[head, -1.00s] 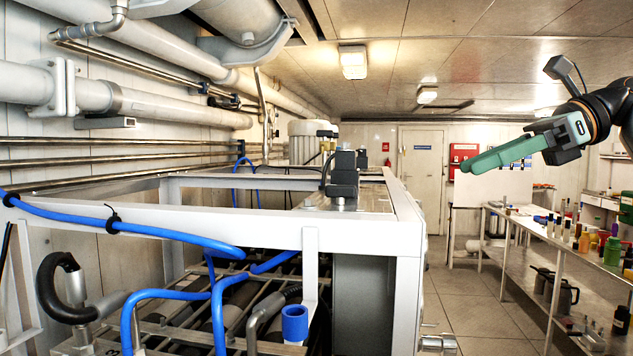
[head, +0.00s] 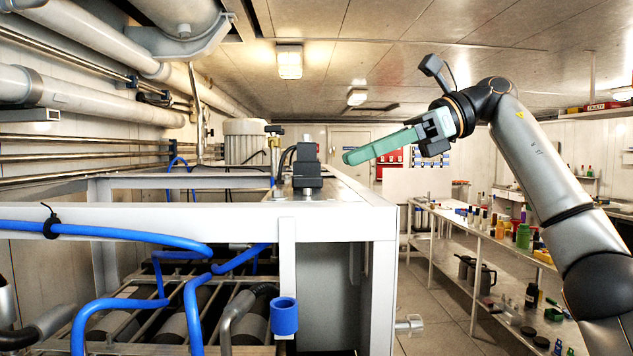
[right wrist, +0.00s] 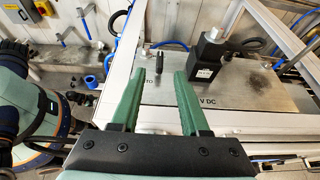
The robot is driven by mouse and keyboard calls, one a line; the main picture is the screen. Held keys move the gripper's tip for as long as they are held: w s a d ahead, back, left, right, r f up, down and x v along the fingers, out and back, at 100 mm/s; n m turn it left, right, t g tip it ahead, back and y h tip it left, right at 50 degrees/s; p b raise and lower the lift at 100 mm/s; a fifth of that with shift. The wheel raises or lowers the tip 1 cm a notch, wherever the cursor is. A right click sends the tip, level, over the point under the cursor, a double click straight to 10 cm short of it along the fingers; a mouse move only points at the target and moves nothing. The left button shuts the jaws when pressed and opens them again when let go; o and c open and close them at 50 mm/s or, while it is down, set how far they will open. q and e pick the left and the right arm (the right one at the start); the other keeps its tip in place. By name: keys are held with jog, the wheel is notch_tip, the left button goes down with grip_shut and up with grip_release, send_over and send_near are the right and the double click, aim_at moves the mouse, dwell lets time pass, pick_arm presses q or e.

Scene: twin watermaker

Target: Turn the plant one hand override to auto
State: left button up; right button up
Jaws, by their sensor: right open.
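My right gripper (head: 348,157) is open and empty. In the head view its green fingers show edge-on, pointing left above the far right part of the white frame (head: 330,217). In the right wrist view the gripper (right wrist: 159,70) shows two spread fingers over a metal panel (right wrist: 240,87). A small black lever (right wrist: 159,62) stands on the panel and shows between the fingertips, with no contact visible. Partly hidden lettering ending in "TO" is beside it, so I cannot read the lever's setting. My left gripper is not in view.
A black box-shaped valve head (head: 307,170) stands on the panel; the right wrist view shows it (right wrist: 208,58) right of the fingers. Blue hoses (head: 110,232) cross the frame. A shelf bench (head: 490,245) with bottles stands right, beyond a clear floor aisle.

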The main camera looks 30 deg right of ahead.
aim_at(307, 185)
jog(key=x, duration=0.7)
jog(key=shift+b, duration=0.4)
grip_shut()
